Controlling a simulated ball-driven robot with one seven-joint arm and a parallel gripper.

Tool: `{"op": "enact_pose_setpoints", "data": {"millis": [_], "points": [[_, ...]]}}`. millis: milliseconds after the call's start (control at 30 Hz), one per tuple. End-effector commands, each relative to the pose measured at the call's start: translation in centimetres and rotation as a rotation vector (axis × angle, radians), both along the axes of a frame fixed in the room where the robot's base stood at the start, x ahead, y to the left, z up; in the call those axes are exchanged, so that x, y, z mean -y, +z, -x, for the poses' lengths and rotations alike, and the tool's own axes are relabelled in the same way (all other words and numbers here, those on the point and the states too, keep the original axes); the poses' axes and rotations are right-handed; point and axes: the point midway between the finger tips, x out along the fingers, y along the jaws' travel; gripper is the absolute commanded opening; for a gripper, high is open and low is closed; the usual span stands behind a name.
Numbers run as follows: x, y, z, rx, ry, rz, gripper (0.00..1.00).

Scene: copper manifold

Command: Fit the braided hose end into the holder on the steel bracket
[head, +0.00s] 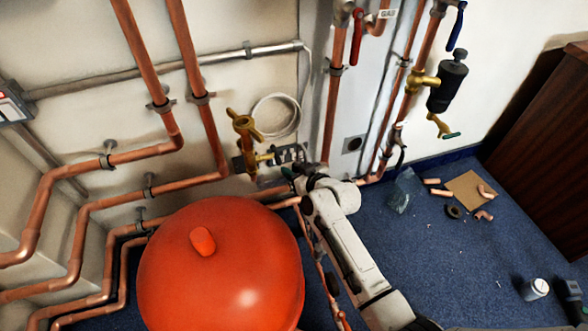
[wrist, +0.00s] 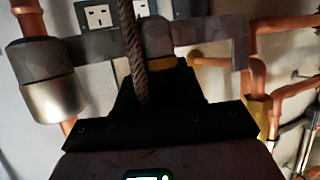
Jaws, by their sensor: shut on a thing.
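In the wrist view, the braided hose (wrist: 134,45) comes down from the top edge to my gripper (wrist: 158,75), which is shut on it. The hose passes in front of a grey steel bracket (wrist: 212,32) that runs across the wall. A grey faceted block (wrist: 38,62) with a shiny metal collar (wrist: 55,102) is at its left end. A rounded grey piece (wrist: 157,33) sits on the bracket just right of the hose. I cannot tell which part is the holder, or whether the hose touches it. In the head view, my gripper (head: 291,173) is low at the wall; the hose end is not discernible.
Copper pipes (head: 207,130) run along the wall and floor. A brass valve (head: 245,130) stands just left of my gripper. A large red tank (head: 220,265) is left of my arm. Sockets (wrist: 98,15) are behind the bracket. Pipe scraps (head: 442,192) lie on the blue floor at right.

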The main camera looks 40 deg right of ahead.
Motion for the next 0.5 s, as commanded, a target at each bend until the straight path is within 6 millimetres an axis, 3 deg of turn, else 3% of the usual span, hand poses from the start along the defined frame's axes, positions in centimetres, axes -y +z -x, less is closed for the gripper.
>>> {"op": "enact_pose_setpoints", "data": {"millis": [67, 100, 367, 500], "points": [[0.01, 0.07, -0.03, 0.001, 0.000, 0.000, 0.02], [0.01, 0.08, -0.03, 0.001, 0.000, 0.000, 0.41], [0.01, 0.05, -0.02, 0.001, 0.000, 0.000, 0.65], [0.00, 0.03, -0.01, 0.000, 0.000, 0.000, 0.67]]}}
